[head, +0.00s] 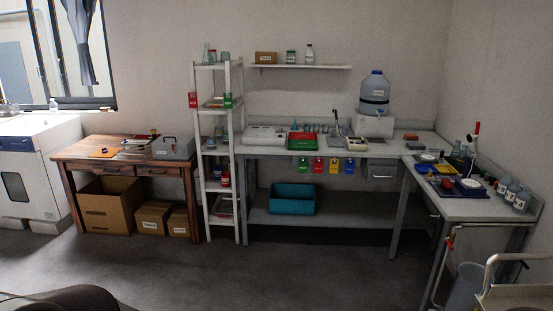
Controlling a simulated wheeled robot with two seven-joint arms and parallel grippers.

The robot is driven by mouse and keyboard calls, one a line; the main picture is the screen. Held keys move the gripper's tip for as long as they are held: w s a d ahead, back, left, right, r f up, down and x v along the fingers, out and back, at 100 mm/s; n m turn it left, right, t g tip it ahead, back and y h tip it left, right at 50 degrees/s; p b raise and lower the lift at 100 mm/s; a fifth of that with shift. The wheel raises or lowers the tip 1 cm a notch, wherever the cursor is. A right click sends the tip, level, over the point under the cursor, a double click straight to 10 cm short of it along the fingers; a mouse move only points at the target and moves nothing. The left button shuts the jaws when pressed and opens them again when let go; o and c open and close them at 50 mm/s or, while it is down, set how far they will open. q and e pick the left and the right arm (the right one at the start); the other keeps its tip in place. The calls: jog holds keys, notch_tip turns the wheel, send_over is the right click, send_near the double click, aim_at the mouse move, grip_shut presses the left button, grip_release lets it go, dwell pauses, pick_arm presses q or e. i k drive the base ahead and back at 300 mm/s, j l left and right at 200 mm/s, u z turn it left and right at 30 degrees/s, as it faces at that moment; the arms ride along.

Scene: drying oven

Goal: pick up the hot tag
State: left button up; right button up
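I cannot read which tag is the hot tag from here. Neither of my grippers is in view.
A white and blue cabinet (38,165) stands at the far left beside the wooden table (72,152). The white rack (238,150) separates that table from the bench (265,150). A side bench (480,208) and a railed metal surface (520,296) are at right. The middle floor is clear.

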aim_at(192, 102)
jog(key=i+u, duration=0.15)
jog(key=i, duration=0.4)
jog(key=i+u, duration=0.15)
jog(key=i, duration=0.4)
jog(key=i+u, duration=0.1)
jog(key=i, duration=0.4)
jog(key=i+l+u, duration=0.15)
jog(key=i, duration=0.4)
jog(key=i+l+u, duration=0.15)
jog(key=i, duration=0.4)
jog(key=i+l+u, duration=0.15)
jog(key=i, duration=0.35)
